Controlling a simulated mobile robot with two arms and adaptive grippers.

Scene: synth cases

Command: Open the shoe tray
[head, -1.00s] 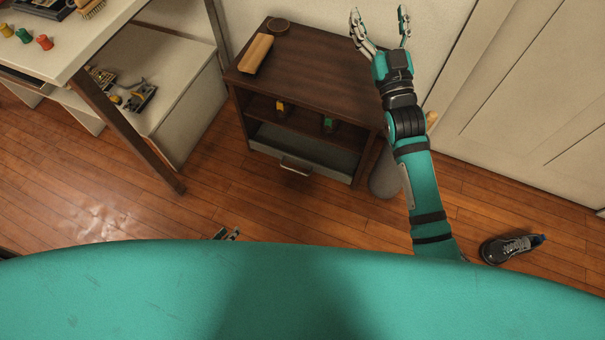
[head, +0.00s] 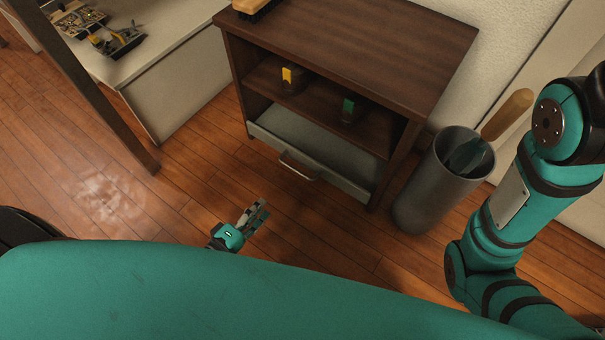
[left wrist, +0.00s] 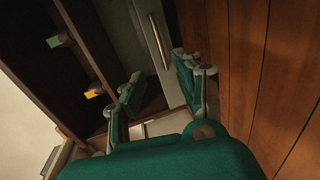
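The shoe tray (head: 325,165) is the grey drawer at the bottom of a dark brown cabinet (head: 350,45). It has a pale bar handle (head: 299,167) on its front. I cannot tell whether it sits fully in. My left gripper (head: 252,214) is low in front of the tray, left of the handle and apart from it in the head view. In the left wrist view the left gripper (left wrist: 157,68) has its fingers spread and empty, with the handle (left wrist: 159,42) ahead, beyond the fingertips. My right arm is at the right; its gripper is out of frame.
Yellow-marked (head: 291,79) and green-marked (head: 349,108) dark items stand on the cabinet's shelf. A grey bin (head: 425,195) with a wooden-handled tool stands right of the cabinet. A table leg (head: 85,85) is at left. Wooden floor before the tray is clear.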

